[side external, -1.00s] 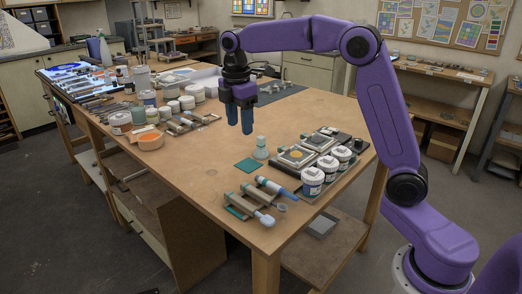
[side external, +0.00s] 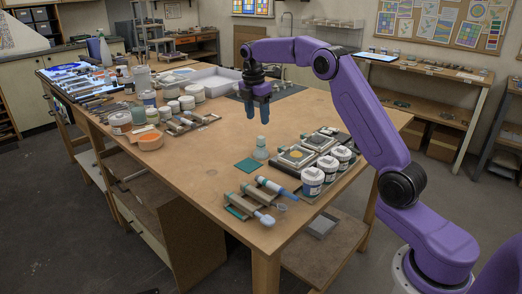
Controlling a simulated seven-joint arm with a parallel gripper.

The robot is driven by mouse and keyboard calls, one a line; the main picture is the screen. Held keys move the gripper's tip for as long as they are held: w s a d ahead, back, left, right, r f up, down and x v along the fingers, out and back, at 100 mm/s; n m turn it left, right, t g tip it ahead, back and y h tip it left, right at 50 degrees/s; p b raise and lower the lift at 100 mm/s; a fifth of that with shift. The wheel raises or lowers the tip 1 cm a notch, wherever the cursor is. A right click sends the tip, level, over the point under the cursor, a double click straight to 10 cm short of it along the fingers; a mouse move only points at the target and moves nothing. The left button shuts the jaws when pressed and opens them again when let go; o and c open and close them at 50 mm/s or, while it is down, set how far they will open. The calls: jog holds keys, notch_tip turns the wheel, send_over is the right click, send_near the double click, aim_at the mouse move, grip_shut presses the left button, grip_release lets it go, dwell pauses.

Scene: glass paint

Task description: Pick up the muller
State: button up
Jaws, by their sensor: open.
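A pale, translucent grey-green piece with a narrow top and wider base, which looks like the muller (side external: 261,149), stands upright on the wooden table, just behind a flat dark green square (side external: 247,165). My gripper (side external: 258,116) is open and empty, with its blue fingers pointing down. In the picture the fingertips are above the muller and apart from it. The single view does not show exactly how far behind or over it they are.
Trays with paint pans (side external: 296,156) and white lidded jars (side external: 312,181) stand right of the muller. A rack with blue-handled tools (side external: 247,205) lies in front. More jars and an orange bowl (side external: 151,141) are at left. The table's middle is clear.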

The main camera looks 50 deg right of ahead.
aim_at(261, 137)
jog(key=f, duration=0.4)
jog(key=d+f, duration=0.1)
jog(key=f, duration=0.1)
jog(key=shift+f, duration=0.4)
jog(key=shift+d+f, duration=0.2)
jog(key=shift+f, duration=1.1)
jog(key=shift+d+f, duration=0.2)
jog(key=shift+f, duration=1.05)
jog(key=shift+r, duration=0.1)
grip_shut()
